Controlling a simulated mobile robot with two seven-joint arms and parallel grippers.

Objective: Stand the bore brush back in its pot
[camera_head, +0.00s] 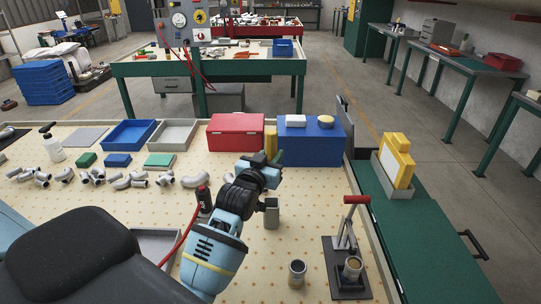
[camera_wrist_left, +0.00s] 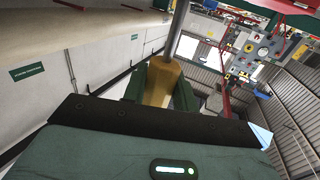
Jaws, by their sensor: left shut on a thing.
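My left gripper (camera_head: 272,160) reaches over the middle of the perforated bench. In the left wrist view its green fingers (camera_wrist_left: 160,88) are shut on the brown wooden handle of the bore brush (camera_wrist_left: 160,78). A thin metal shaft runs up from the handle and out of the frame; the bristles are not seen. A small grey upright container (camera_head: 271,214), perhaps the pot, stands on the bench below and close to the gripper. My right gripper is not in view.
A grey cylinder (camera_head: 297,273) stands near the front, left of a red-handled clamp fixture (camera_head: 347,262). Red (camera_head: 237,132) and blue (camera_head: 311,140) boxes line the back. Several pipe fittings lie at left.

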